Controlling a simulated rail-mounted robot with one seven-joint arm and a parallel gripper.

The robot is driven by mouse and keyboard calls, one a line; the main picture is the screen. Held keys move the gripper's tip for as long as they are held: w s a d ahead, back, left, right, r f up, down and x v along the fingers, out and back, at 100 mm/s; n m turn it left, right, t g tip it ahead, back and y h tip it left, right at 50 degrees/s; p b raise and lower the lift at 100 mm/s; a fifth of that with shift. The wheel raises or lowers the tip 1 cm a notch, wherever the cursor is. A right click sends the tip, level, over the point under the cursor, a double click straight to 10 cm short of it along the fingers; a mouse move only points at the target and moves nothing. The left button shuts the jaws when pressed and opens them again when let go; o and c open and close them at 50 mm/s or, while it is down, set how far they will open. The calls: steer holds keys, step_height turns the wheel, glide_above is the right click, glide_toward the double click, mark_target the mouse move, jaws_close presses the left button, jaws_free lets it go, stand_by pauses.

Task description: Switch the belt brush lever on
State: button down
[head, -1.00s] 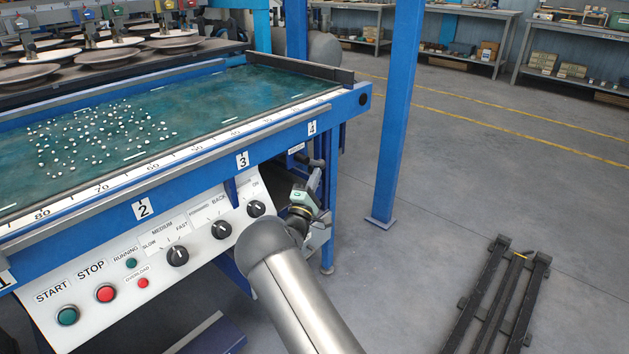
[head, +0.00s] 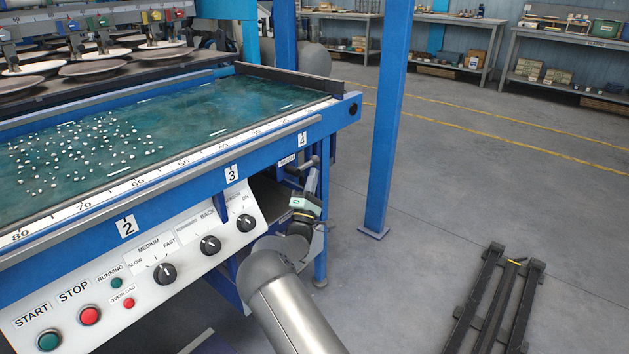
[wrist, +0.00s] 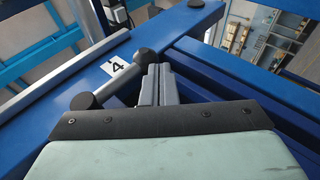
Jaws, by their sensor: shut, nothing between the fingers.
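The belt brush lever (head: 303,166) sits under the blue frame edge below the number 4 plate, beside a small white label (head: 287,161). In the wrist view the lever (wrist: 122,86) is a grey bar with dark round ends. My gripper (head: 314,176) is at the lever, at the machine's right end. In the wrist view my gripper (wrist: 158,70) has its grey fingers together and empty, close beside the lever's upper dark end. I cannot tell whether they touch. The label's text is too small to read.
The sloped control panel (head: 190,290) with knobs and buttons is left of my arm. The blue frame rail (head: 265,160) and blue post (head: 390,120) stand close by. A dark rack (head: 495,300) lies on the floor at right. Open floor lies beyond.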

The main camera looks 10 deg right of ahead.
steer(key=shift+w+d+r, duration=0.15)
steer(key=shift+w+r, duration=0.05)
steer(key=shift+r, duration=0.2)
stand_by(0.3)
steer(key=shift+f, duration=0.1)
